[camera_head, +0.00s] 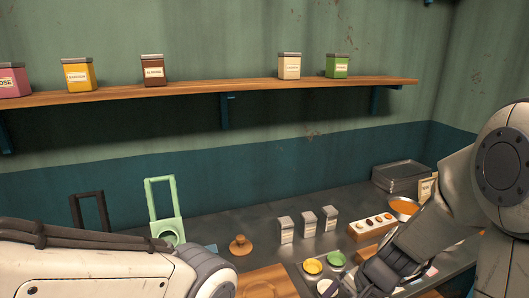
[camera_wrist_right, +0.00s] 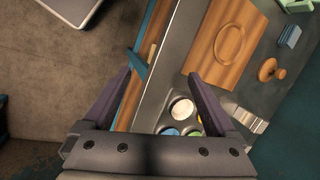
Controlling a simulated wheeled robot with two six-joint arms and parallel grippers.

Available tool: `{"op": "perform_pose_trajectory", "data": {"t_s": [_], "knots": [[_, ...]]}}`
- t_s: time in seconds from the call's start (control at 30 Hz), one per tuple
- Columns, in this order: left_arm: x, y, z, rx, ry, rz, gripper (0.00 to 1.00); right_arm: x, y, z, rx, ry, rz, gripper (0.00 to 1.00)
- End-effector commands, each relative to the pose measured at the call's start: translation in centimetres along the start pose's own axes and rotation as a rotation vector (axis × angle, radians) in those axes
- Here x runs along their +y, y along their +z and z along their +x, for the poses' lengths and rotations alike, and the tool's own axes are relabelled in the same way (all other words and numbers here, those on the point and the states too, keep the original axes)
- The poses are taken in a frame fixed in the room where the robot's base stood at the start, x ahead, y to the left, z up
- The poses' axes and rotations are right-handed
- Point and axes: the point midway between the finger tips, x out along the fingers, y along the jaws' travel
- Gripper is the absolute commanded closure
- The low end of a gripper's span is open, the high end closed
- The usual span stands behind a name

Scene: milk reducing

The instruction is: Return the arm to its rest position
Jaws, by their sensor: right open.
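My right arm comes in from the right in the head view, and its dark gripper (camera_head: 362,282) hangs low over the front of the counter, near the small round dishes. In the right wrist view my right gripper (camera_wrist_right: 160,75) is open, its two fingers apart with nothing between them. Beyond the fingers show the counter's front edge and a wooden board (camera_wrist_right: 205,50). My left arm crosses the lower left of the head view; its gripper is not visible.
Yellow (camera_head: 313,266) and green (camera_head: 336,258) dishes sit near my right gripper. A wooden shelf (camera_head: 190,93) holds several tins. Floor shows left of the counter in the wrist view.

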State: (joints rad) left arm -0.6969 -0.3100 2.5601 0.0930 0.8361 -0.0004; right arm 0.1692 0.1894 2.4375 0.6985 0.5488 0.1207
Motion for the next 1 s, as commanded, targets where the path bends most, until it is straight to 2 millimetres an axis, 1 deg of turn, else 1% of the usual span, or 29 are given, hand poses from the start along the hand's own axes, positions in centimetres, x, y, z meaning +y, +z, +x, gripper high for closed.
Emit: {"op": "perform_pose_trajectory", "data": {"t_s": [0.03,0.1,0.17,0.3,0.37,0.4,0.5,0.57,0.6,0.67,0.7,0.8,0.9,1.0], "knots": [[0.0,0.0,0.0,0.0,0.0,0.0,0.52,0.8,0.3,-0.4,0.039,0.047,-0.148,0.08],[0.0,0.0,0.0,0.0,0.0,0.0,0.52,1.6,0.3,-0.8,0.087,0.105,-0.332,0.08],[0.0,0.0,0.0,0.0,0.0,0.0,0.52,2.1,0.2,-1.2,0.124,0.146,-0.475,0.08],[0.0,0.0,0.0,0.0,0.0,0.0,0.52,2.4,-0.1,-2.2,0.202,0.221,-0.778,0.08],[0.0,0.0,0.0,0.0,0.0,0.0,0.52,2.3,-0.2,-2.6,0.234,0.247,-0.901,0.08],[0.0,0.0,0.3,0.0,0.0,0.0,0.52,2.1,0.2,-2.5,0.241,0.257,-0.971,0.08],[-0.1,0.1,1.4,0.0,0.0,0.0,0.52,1.3,3.7,-1.5,0.181,0.251,-1.058,0.08],[-0.1,0.1,1.9,0.0,0.0,0.0,0.52,1.1,5.8,-1.1,0.147,0.251,-1.117,0.08],[-0.2,0.1,2.3,0.0,0.0,0.0,0.52,1.1,7.3,-0.9,0.122,0.251,-1.159,0.08],[-0.2,0.2,2.9,0.0,0.0,0.0,0.52,1.3,9.5,-0.7,0.084,0.252,-1.224,0.08],[-0.2,0.2,3.2,0.0,0.0,0.0,0.52,1.5,11.1,-0.5,0.057,0.253,-1.269,0.08],[-0.3,0.2,4.1,0.0,0.0,0.0,0.52,2.5,14.5,-0.4,-0.009,0.259,-1.377,0.08],[-0.3,0.2,4.6,0.0,0.0,0.0,0.52,3.6,17.1,-0.6,-0.064,0.266,-1.46,0.08],[-0.3,0.3,4.8,0.0,0.0,0.0,0.52,4.4,18.3,-0.8,-0.095,0.272,-1.507,0.08]]}}
